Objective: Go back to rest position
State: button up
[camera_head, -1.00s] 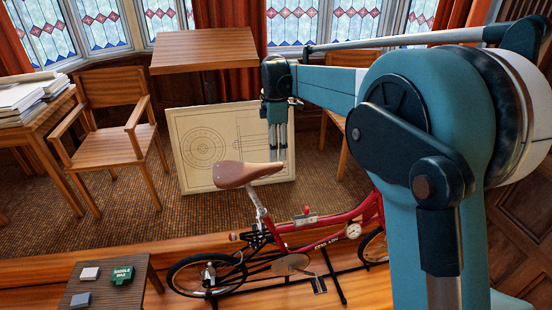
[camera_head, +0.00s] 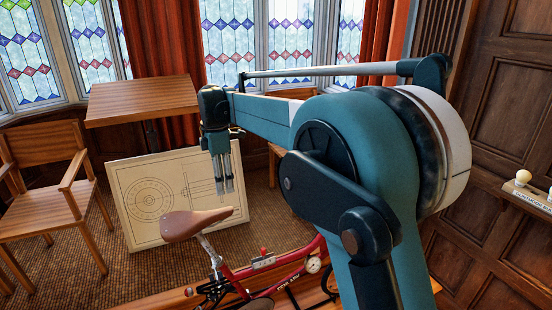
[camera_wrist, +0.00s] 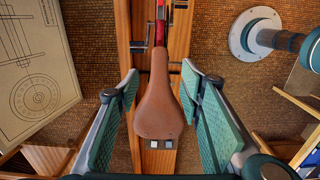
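My gripper (camera_head: 222,188) hangs with its fingers pointing down, above and a little right of the brown bicycle saddle (camera_head: 195,223) in the head view. In the wrist view my gripper (camera_wrist: 160,78) has its two teal-padded fingers spread wide. The saddle (camera_wrist: 159,108) shows between them from above, with gaps on both sides, and looks to be below the fingers. Nothing is held. The saddle sits on the red bicycle (camera_head: 285,274), whose lower part is cut off by the frame edge.
A drawing board (camera_head: 130,215) leans behind the bicycle, below a wooden tilted table (camera_head: 142,101). A wooden chair (camera_head: 45,150) stands at left. Panelled wall (camera_head: 505,90) with a labelled fitting (camera_head: 530,195) is at right. Carpet (camera_head: 85,265) left of the bicycle is clear.

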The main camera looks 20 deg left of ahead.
jog(key=shift+d, duration=0.1)
jog(key=w+d+r+m+t+y+b, duration=0.1)
jog(key=d+r+m, duration=0.15)
jog(key=d, duration=0.75)
jog(key=w+d+r+m+b, duration=0.15)
jog(key=d+m, duration=0.25)
jog(key=d, duration=0.7)
jog(key=s+d+m+t+b, duration=0.1)
jog(key=s+d+m, duration=0.2)
jog(key=d, duration=0.7)
jog(key=s+d+m+t+b, duration=0.1)
jog(key=s+d+m, duration=0.25)
jog(key=d, duration=0.55)
jog(key=s+d+m+t+b, duration=0.1)
jog(key=s+d+m, duration=0.25)
jog(key=d, duration=0.65)
jog(key=s+d+f+m+t+b, duration=0.3)
jog(key=s+d+f+m, duration=0.7)
jog(key=s+d+f, duration=0.6)
jog(key=shift+s+d+f+h+b, duration=0.45)
jog(key=shift+s+d, duration=1.25)
jog(key=shift+d, duration=0.55)
jog(key=shift+m, duration=0.25)
